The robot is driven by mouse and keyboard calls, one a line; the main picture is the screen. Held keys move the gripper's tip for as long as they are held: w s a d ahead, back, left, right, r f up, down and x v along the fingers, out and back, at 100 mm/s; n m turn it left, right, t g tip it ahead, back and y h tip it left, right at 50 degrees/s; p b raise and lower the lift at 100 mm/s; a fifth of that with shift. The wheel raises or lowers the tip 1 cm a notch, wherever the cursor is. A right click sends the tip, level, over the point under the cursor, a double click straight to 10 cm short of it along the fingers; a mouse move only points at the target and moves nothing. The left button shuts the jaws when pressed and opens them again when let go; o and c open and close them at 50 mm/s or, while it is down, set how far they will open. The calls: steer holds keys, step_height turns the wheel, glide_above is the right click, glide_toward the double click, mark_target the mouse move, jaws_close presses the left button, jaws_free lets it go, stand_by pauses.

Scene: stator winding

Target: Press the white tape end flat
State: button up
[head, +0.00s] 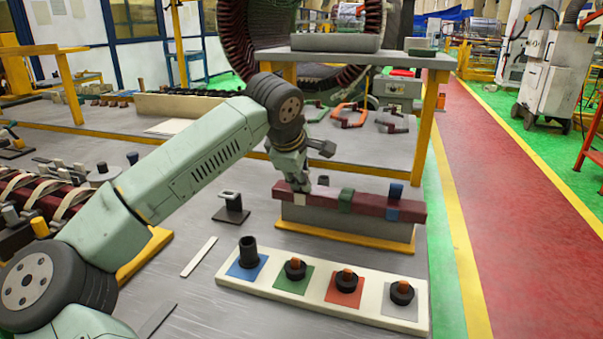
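A dark red bar (370,208) lies on a grey block (345,225) with a yellow base. A pale bit (300,198) also shows at the left part of the bar, just under my gripper; I cannot tell which of these is the white tape end. My gripper (302,184) points down at the bar's left part, touching or just above it. Its fingers are too small to tell open from shut.
A cream board (240,284) in front holds several dark round pieces on coloured squares. A small black stand (231,210) and a white strip (199,257) lie to its left and behind. A raised grey shelf (400,60) on yellow posts stands behind the bar.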

steer(key=shift+c, duration=0.3)
jaws_close()
stand_by(0.3)
